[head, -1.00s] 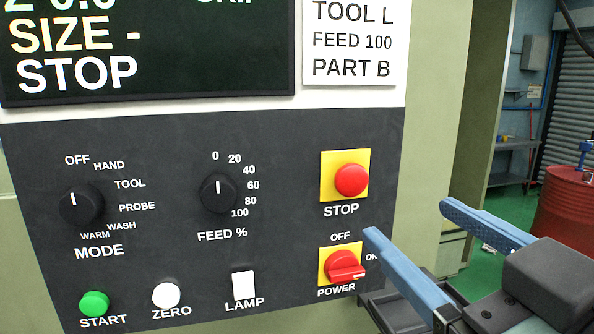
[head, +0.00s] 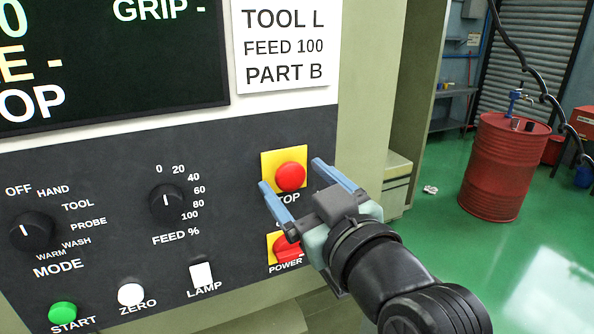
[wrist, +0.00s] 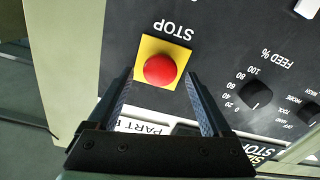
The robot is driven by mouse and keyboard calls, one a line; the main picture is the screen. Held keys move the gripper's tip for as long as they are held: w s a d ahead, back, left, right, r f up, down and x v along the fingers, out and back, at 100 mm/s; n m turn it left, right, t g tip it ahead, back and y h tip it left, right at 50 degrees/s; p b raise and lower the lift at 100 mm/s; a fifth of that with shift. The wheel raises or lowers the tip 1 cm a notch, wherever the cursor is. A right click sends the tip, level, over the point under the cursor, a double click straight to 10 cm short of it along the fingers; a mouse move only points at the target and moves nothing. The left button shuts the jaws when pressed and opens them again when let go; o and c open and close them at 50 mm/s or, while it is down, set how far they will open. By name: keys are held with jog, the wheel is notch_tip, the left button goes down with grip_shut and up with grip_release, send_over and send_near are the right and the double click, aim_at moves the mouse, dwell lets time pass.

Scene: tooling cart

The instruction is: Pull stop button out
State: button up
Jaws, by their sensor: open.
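The red round stop button (head: 291,177) sits on a yellow square plate (head: 267,161) on the dark control panel. My gripper (head: 290,174) is open, and its two blue fingers point at the panel around the button's position. In the wrist view the stop button (wrist: 160,70) appears just beyond and between the fingertips of my gripper (wrist: 158,76). The fingers do not appear to touch it. In the head view the fingers partly cover the STOP label below the button.
The red power switch (head: 287,248) is just below, partly hidden by my gripper. The feed dial (head: 166,201), mode dial (head: 33,231), lamp switch (head: 201,275), zero button (head: 130,294) and green start button (head: 62,313) are to the left. A red drum (head: 503,168) stands at the right.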

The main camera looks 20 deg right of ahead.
jog(key=shift+w, duration=0.2)
jog(key=shift+c, duration=0.3)
grip_shut()
jog(key=shift+s+f+b, duration=0.1)
jog(key=shift+s+b, duration=0.35)
jog(key=shift+s, duration=0.1)
jog(key=shift+c, duration=1.4)
grip_release()
jog(key=o, duration=0.3)
jog(key=shift+s, duration=0.1)
jog(key=shift+o, duration=0.2)
